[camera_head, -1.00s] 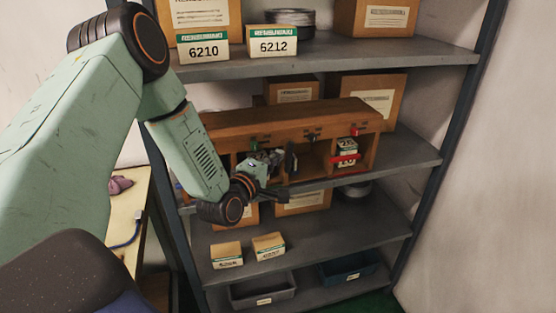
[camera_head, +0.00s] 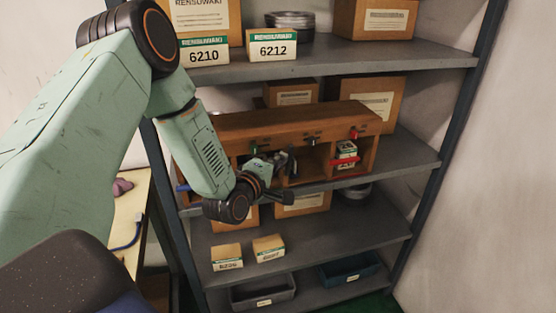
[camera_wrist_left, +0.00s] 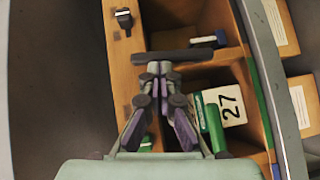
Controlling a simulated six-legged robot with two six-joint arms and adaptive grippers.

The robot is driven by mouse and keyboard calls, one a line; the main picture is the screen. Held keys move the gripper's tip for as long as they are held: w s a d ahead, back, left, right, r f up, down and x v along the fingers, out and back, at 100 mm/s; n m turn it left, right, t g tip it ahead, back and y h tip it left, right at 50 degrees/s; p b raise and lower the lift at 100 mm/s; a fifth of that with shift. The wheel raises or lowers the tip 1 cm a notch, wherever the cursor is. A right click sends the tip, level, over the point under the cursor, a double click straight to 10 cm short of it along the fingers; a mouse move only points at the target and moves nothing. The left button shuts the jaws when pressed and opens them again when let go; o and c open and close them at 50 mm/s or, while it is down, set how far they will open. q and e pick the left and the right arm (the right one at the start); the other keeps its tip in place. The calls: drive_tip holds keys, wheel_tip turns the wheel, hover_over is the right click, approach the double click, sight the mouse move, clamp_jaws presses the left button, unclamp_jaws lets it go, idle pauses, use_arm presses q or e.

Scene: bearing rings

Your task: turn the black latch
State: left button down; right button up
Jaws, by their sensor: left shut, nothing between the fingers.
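The black latch is a dark bar (camera_wrist_left: 200,55). In the left wrist view it lies beside the divider at the edge of an open compartment. In the head view the latch (camera_head: 292,164) stands roughly upright, partly hidden by my gripper. My left gripper (camera_wrist_left: 160,70) is shut and empty, its fingertips at the latch's left half in the wrist view; whether they touch it I cannot tell. It also shows in the head view (camera_head: 282,160), in front of the wooden cabinet (camera_head: 290,118). My right gripper is not in view.
A green bar (camera_wrist_left: 215,128) crosses the neighbouring compartment, with a box marked 27 (camera_wrist_left: 232,105) behind it. A red bar (camera_head: 348,164) crosses the right compartment in front of another box. A black knob (camera_wrist_left: 124,18) sits on the cabinet front. Shelves surround the cabinet.

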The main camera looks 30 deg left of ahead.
sight(291, 154)
use_arm(q)
drive_tip(key=shift+r, duration=0.15)
drive_tip(key=w+d+m+g+p, duration=0.1)
drive_tip(key=g+p, duration=0.1)
drive_tip(key=w+d+r+m+g+y+p, duration=0.1)
drive_tip(key=m+p, duration=0.1)
drive_tip(key=p, duration=0.1)
drive_tip(key=shift+w+g, duration=0.1)
drive_tip(key=shift+g, duration=0.3)
drive_tip(key=shift+w+d+f+m+g+y+p, duration=0.4)
drive_tip(key=shift+w+d+f+m+g, duration=0.15)
drive_tip(key=shift+w+d+f+g, duration=0.25)
drive_tip(key=shift+w+d+f+m+g+y+p, duration=0.4)
drive_tip(key=shift+w+d+f+m+g, duration=0.2)
drive_tip(key=shift+w+g, duration=0.3)
drive_tip(key=shift+w+d+f, duration=0.1)
drive_tip(key=shift+w+d, duration=0.05)
drive_tip(key=shift+w, duration=0.05)
